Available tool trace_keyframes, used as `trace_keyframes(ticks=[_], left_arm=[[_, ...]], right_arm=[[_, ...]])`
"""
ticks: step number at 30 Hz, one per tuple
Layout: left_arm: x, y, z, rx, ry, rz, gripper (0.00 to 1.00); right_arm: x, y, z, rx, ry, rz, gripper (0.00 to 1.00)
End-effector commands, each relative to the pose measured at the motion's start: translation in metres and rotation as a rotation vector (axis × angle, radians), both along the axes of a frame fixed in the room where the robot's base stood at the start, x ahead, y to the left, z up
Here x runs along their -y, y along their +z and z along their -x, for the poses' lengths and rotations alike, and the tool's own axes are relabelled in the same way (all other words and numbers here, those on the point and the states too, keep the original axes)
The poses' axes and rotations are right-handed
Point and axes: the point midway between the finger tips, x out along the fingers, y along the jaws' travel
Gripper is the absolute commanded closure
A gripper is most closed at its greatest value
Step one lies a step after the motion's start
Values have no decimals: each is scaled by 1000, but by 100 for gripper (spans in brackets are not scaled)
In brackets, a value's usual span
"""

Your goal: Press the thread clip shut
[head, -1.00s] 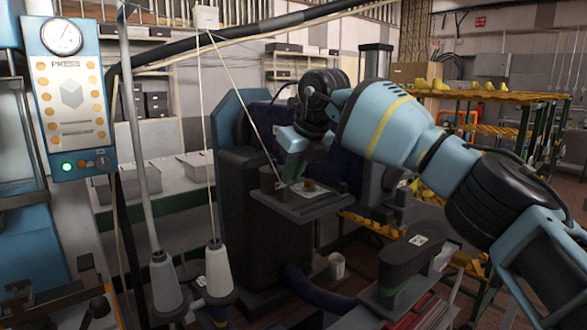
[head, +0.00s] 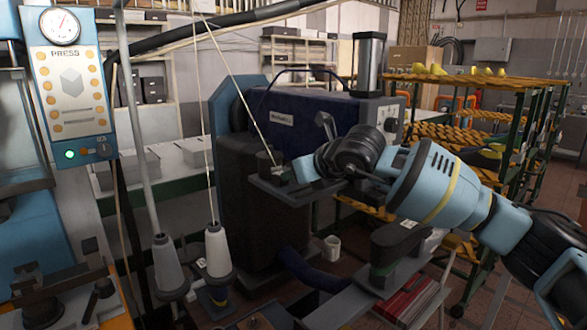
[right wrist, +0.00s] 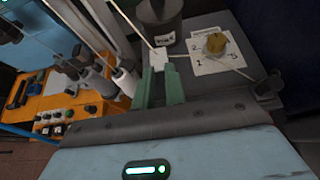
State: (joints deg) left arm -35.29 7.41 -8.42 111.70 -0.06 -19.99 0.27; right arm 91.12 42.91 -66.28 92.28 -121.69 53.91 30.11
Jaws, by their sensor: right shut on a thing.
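My right gripper (head: 288,172) reaches in from the right to the small grey shelf (head: 268,190) on the front of the dark machine. In the right wrist view its two green fingers (right wrist: 161,72) are close together. They are shut on a small white piece, which I take for the thread clip (right wrist: 159,58), beside a dark round post (right wrist: 160,24). A pale thread (right wrist: 134,22) runs down to the clip; in the head view the thread (head: 240,88) comes from above. The clip is too small to tell in the head view. My left gripper is not in view.
A white card (right wrist: 216,66) with a yellow-brown piece (right wrist: 215,43) lies on the shelf right of the fingers. Two thread cones (head: 218,252) stand at front left, near the press panel (head: 68,85). Racks with yellow lasts (head: 438,69) stand at right.

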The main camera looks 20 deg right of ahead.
Motion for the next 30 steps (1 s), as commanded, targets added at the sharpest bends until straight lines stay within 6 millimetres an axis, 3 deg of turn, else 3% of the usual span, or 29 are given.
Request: trace_keyframes(ticks=[23, 24, 29, 30], left_arm=[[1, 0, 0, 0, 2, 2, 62], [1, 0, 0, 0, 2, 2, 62], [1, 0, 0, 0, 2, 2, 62], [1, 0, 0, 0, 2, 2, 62]], right_arm=[[1, -7, 1, 105, -1, -42, 100], [1, -7, 1, 105, -1, -42, 86], [1, -7, 1, 104, -1, -42, 65], [1, -7, 1, 103, -1, -42, 65]])
